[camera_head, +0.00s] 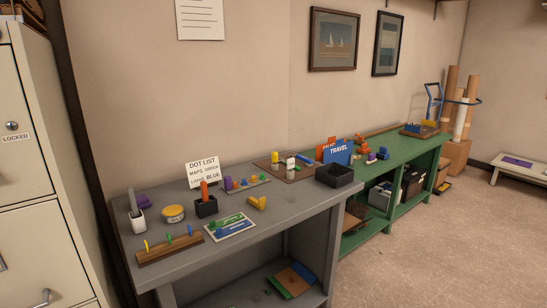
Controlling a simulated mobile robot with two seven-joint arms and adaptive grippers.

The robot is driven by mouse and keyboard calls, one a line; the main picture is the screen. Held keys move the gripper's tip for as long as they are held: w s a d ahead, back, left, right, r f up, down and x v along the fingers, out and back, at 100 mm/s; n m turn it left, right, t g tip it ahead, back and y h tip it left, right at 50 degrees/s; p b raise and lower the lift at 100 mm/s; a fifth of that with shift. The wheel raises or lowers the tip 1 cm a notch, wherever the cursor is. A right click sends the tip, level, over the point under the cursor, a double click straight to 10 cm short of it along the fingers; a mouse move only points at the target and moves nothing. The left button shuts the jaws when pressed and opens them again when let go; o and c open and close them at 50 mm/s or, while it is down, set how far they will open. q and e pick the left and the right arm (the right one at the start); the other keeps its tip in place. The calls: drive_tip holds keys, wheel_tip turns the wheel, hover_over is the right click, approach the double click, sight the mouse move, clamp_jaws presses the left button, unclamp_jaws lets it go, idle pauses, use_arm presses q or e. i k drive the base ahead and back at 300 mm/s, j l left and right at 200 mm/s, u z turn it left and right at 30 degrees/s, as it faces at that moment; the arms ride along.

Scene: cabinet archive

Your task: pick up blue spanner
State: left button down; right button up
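No spanner shape is clear at this size. A small elongated blue object (304,160) lies at the back of the grey bench (265,218), beside a brown board (268,167); I cannot tell whether it is the spanner. A small blue upright piece (190,230) stands at the right end of a wooden rack (170,249), with a green piece (169,238) and a yellow piece (146,245) to its left. It is too small to identify. Neither of my grippers is in view.
A black tray (335,181), a black holder (206,208), a yellow tin (173,214) and a white cup (138,220) stand on the grey bench. A green bench (398,157) adjoins it at the right. The floor (440,245) at the right front is clear.

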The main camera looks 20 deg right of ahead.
sight(309, 161)
drive_tip(key=i+l+u, duration=0.2)
drive_tip(key=l, duration=0.25)
drive_tip(key=l+u, duration=0.2)
drive_tip(key=l, duration=0.3)
drive_tip(key=i+l+u, duration=0.1)
drive_tip(key=l, duration=0.55)
drive_tip(key=i+l+u, duration=0.1)
drive_tip(key=l, duration=0.55)
drive_tip(key=i+l+u, duration=0.1)
drive_tip(key=l, duration=0.55)
